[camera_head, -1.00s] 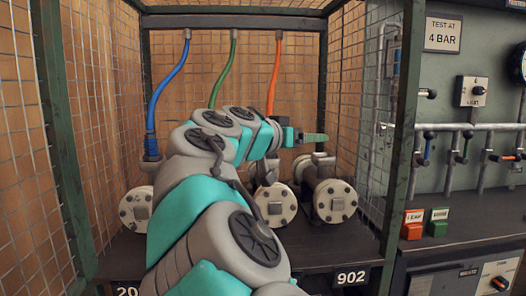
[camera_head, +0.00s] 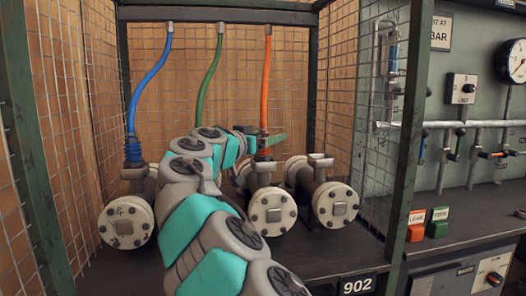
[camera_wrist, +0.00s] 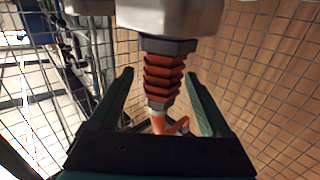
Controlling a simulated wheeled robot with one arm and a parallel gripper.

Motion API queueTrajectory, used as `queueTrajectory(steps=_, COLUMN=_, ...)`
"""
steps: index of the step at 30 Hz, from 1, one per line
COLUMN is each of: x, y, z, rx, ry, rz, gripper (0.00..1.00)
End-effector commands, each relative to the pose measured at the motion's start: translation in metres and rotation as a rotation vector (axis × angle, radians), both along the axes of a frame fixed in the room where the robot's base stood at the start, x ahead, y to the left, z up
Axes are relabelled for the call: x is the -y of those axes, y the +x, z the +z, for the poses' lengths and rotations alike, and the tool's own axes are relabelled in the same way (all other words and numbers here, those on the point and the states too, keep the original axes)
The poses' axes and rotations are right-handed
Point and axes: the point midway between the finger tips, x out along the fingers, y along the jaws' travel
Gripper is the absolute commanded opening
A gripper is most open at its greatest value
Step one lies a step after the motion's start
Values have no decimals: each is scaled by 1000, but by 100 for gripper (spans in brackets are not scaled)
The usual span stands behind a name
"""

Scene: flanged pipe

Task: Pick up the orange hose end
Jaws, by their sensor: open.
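The orange hose (camera_head: 266,85) hangs from the top bar down to the middle pipe's fitting. Its ribbed orange hose end (camera_wrist: 163,76) has a dark hex nut against a metal fitting (camera_wrist: 165,15) in the wrist view. My gripper (camera_wrist: 159,76) is open, with one finger on each side of the ribbed end and visible gaps. In the head view, my gripper (camera_head: 272,141) is at the hose end's height and partly covers it.
A blue hose (camera_head: 148,80) and a green hose (camera_head: 209,75) hang to the left. Flanged pipes, including a right one (camera_head: 335,205), stand on the dark bench. Wire mesh (camera_head: 70,120) encloses the bay. A valve panel (camera_head: 465,110) is at the right.

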Motion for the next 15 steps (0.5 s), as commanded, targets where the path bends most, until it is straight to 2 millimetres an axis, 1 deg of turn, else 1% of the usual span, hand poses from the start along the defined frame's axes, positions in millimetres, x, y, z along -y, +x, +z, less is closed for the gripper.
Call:
queueTrajectory(steps=1, x=3, y=7, z=-1, rx=-3, ry=3, rz=1, gripper=82)
queueTrajectory(steps=4, x=7, y=14, z=-1, rx=-2, ry=1, rz=1, gripper=82)
queueTrajectory(steps=11, x=8, y=15, z=0, rx=0, ry=0, rz=1, gripper=82)
queueTrajectory(steps=15, x=8, y=15, z=0, rx=-1, ry=0, rz=0, gripper=67)
